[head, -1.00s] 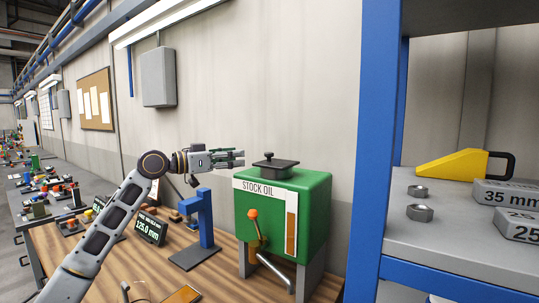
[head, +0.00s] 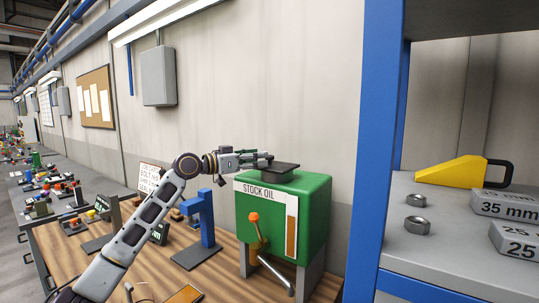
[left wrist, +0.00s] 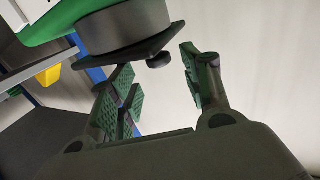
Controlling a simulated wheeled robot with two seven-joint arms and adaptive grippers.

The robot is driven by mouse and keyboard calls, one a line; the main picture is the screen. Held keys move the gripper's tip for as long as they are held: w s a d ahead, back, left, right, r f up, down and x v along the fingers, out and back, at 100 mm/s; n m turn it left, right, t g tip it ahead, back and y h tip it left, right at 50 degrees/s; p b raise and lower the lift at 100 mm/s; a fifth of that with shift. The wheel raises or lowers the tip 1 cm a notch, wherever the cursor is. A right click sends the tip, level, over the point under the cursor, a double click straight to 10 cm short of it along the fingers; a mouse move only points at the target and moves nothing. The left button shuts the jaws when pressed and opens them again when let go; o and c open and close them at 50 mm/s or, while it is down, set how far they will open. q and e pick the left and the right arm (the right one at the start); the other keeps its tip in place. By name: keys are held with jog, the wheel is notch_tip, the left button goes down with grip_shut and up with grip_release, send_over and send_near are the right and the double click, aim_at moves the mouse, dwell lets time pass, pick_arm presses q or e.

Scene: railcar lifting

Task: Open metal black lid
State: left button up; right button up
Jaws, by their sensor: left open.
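The black metal lid (head: 283,169) is a flat square plate lying on top of the green STOCK OIL tank (head: 312,215). My left gripper (head: 270,158) is open at the lid's knob height, with its fingers over the plate. In the left wrist view the lid (left wrist: 130,42) is at the top, and its small round knob (left wrist: 159,60) shows in front of the gap between the two spread fingers (left wrist: 160,82). I cannot tell whether a finger touches the knob. In the head view the fingers largely hide the knob. My right gripper is not in view.
A blue stand (head: 205,220) is left of the tank on the wooden bench (head: 70,245). An orange-knobbed lever (head: 254,218) sticks out of the tank's front. A blue-posted shelf (head: 378,150) stands close on the right. The wall is behind.

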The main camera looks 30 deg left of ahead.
aim_at(277, 163)
pick_arm(q)
jog(key=p+x, duration=0.1)
jog(key=x, duration=0.3)
jog(key=shift+r, duration=0.1)
jog(key=shift+w+d+p, duration=0.3)
jog(key=shift+w+d, duration=0.1)
jog(key=shift+w, duration=0.2)
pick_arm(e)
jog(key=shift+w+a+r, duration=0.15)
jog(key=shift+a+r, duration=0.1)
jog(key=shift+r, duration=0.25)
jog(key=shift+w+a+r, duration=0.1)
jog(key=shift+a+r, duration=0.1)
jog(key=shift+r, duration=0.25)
pick_arm(q)
grip_shut()
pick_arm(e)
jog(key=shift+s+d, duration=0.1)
